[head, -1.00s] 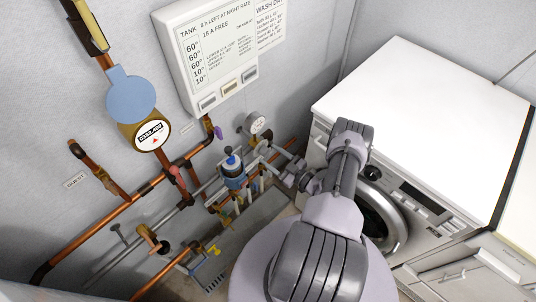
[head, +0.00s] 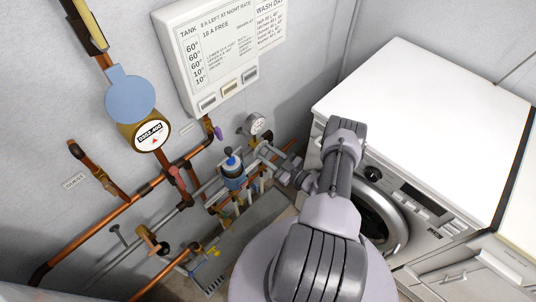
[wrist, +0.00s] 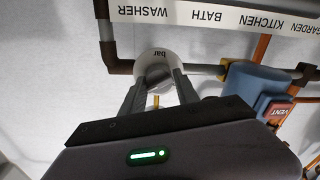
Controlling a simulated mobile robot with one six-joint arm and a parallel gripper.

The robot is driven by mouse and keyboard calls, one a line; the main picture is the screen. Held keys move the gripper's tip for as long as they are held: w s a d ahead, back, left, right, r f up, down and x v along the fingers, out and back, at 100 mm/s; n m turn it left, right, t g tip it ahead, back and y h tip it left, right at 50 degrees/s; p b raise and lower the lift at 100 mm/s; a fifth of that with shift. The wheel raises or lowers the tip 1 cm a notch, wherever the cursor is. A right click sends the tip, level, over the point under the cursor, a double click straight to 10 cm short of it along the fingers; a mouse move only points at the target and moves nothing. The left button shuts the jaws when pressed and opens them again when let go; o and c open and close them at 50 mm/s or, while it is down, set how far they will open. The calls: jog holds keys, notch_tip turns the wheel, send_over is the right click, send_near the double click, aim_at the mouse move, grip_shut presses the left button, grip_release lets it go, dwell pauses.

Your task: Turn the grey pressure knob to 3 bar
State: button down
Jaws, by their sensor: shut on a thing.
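The grey pressure knob (wrist: 157,74) sits at the centre of a round white face marked "bar" (wrist: 160,54), which appears upside down in the wrist view. My gripper (wrist: 157,83) is shut on the knob, with one finger on each side of it. The knob's pointer and scale numbers cannot be read. In the head view my gripper (head: 268,150) reaches the pipework at the wall, just below a round white gauge (head: 257,124). The knob cannot be made out there. The gauge's reading is too small to tell.
A blue-bodied fitting (head: 232,170) stands left of my gripper; a blue body with a red "VENT" tag (wrist: 278,113) shows in the wrist view. Copper and grey pipes line the wall. A white washing machine (head: 425,90) stands close on the right.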

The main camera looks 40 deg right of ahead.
jog(key=n+b, duration=0.1)
jog(key=n, duration=0.2)
jog(key=shift+b, duration=0.3)
jog(key=n+b, duration=0.1)
jog(key=n, duration=0.3)
jog(key=n+b, duration=0.1)
jog(key=n, duration=0.3)
jog(key=shift+n+h, duration=0.3)
jog(key=shift+h, duration=0.1)
jog(key=shift+n, duration=1.6)
